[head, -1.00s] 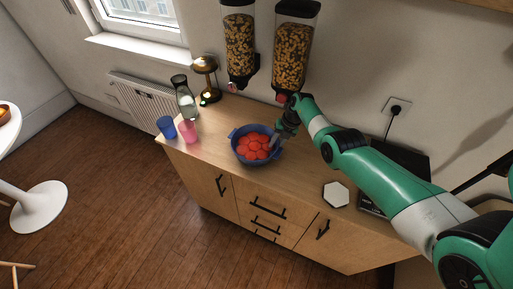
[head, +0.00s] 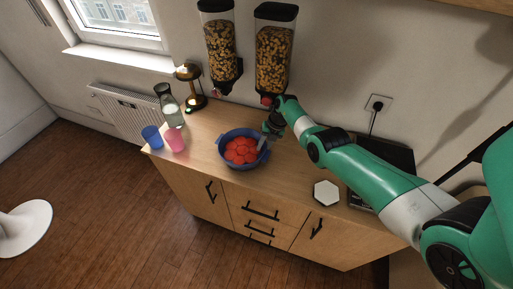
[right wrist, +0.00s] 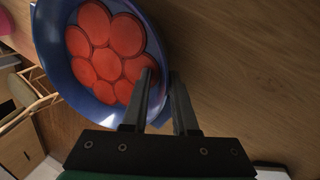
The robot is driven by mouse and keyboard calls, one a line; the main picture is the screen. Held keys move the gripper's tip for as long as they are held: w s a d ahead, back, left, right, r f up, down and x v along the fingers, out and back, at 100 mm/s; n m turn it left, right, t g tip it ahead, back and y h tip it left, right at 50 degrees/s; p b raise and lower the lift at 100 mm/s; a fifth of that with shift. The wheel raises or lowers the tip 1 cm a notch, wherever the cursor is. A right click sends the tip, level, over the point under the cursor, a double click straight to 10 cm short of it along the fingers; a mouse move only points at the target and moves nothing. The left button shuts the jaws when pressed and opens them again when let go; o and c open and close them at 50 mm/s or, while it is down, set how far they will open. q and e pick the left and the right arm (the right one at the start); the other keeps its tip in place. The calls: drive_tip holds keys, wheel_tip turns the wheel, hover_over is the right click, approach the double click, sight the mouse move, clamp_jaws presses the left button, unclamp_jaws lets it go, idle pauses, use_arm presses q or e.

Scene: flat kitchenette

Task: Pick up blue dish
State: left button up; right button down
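The blue dish (head: 223,150), a round bowl with side handles, sits on the wooden counter. Several red round pieces (head: 241,151) lie inside it. My right gripper (head: 264,143) is at the dish's right rim. In the right wrist view, the blue dish (right wrist: 55,62) fills the upper left, and my right gripper (right wrist: 161,76) has one finger over the inside of the dish and the other outside the rim. The fingers are apart with the rim between them; contact is not clear. My left gripper is not in view.
A blue cup (head: 152,137), a pink cup (head: 175,140), a glass carafe (head: 169,106) and a lamp (head: 190,88) stand left of the dish. Two cereal dispensers (head: 273,55) hang behind. A white hexagonal piece (head: 326,193) lies right. The counter front is clear.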

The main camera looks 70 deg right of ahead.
drive_tip(key=r+p, duration=0.1)
drive_tip(key=p, duration=0.1)
drive_tip(key=r+p, duration=0.1)
drive_tip(key=r, duration=0.1)
drive_tip(key=a+r+p, duration=0.1)
drive_tip(key=r+p, duration=0.1)
drive_tip(key=shift+s+r+p, duration=0.1)
drive_tip(key=shift+s+p, duration=0.15)
drive_tip(key=shift+p, duration=0.05)
drive_tip(key=s+a+r+p, duration=0.1)
drive_tip(key=r+p, duration=0.1)
drive_tip(key=s+a+r+p, duration=0.1)
drive_tip(key=a+r+p, duration=0.1)
drive_tip(key=p, duration=0.1)
drive_tip(key=shift+s, duration=0.15)
drive_tip(key=s+a+r+p, duration=0.3)
drive_tip(key=s+a, duration=0.3)
drive_tip(key=a, duration=0.1)
drive_tip(key=shift+a+r+p, duration=0.25)
drive_tip(key=shift+r+p, duration=0.1)
drive_tip(key=shift+p, duration=0.05)
